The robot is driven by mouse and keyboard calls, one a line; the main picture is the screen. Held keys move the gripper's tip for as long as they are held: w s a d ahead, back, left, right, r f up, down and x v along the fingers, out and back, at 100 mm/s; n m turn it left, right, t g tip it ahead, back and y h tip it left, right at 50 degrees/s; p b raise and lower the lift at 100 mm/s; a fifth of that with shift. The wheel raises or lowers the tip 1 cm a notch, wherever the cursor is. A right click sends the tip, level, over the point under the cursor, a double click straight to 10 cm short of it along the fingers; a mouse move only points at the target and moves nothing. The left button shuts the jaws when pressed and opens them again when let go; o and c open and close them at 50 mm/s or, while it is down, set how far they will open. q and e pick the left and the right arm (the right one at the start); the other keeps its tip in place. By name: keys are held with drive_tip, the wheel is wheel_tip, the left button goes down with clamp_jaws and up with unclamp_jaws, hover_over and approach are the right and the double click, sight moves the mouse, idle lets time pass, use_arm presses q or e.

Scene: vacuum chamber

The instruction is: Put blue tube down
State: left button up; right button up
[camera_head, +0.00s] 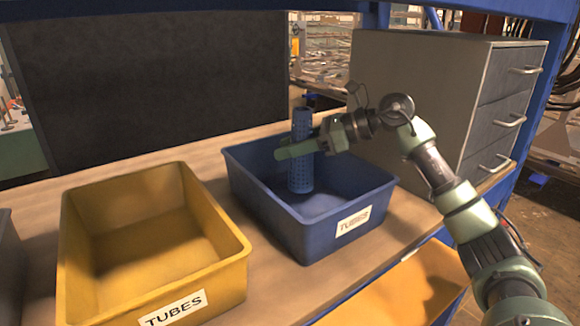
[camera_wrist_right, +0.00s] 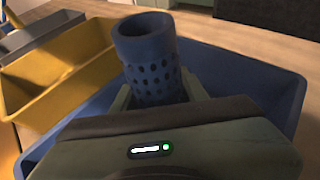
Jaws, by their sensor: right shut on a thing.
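The blue tube (camera_head: 301,170) is a perforated cylinder, held upright by my right gripper (camera_head: 304,148). Its lower part is inside the blue bin (camera_head: 276,221) labelled TUBES; I cannot tell whether it touches the bin's floor. In the right wrist view the tube (camera_wrist_right: 152,70) stands between the fingers of the right gripper (camera_wrist_right: 158,95), with its open top toward the camera. The blue bin's rim (camera_wrist_right: 285,95) shows around it there. The right gripper is shut on the tube. My left gripper is not in view.
A yellow bin (camera_head: 165,240) labelled TUBES stands left of the blue bin on the wooden bench (camera_head: 232,290); it looks empty. A grey drawer cabinet (camera_head: 430,95) stands behind my right arm. A dark panel (camera_head: 150,80) closes the back left.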

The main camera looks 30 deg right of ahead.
sight(290, 167)
drive_tip(key=shift+f, duration=0.7)
wheel_tip(290, 167, down, 3)
drive_tip(key=shift+f, duration=0.25)
drive_tip(key=shift+f, duration=0.1)
drive_tip(key=o, duration=0.9)
drive_tip(key=shift+f, duration=0.1)
drive_tip(key=o, duration=0.5)
drive_tip(key=shift+c, duration=0.2)
drive_tip(key=shift+r, duration=0.2)
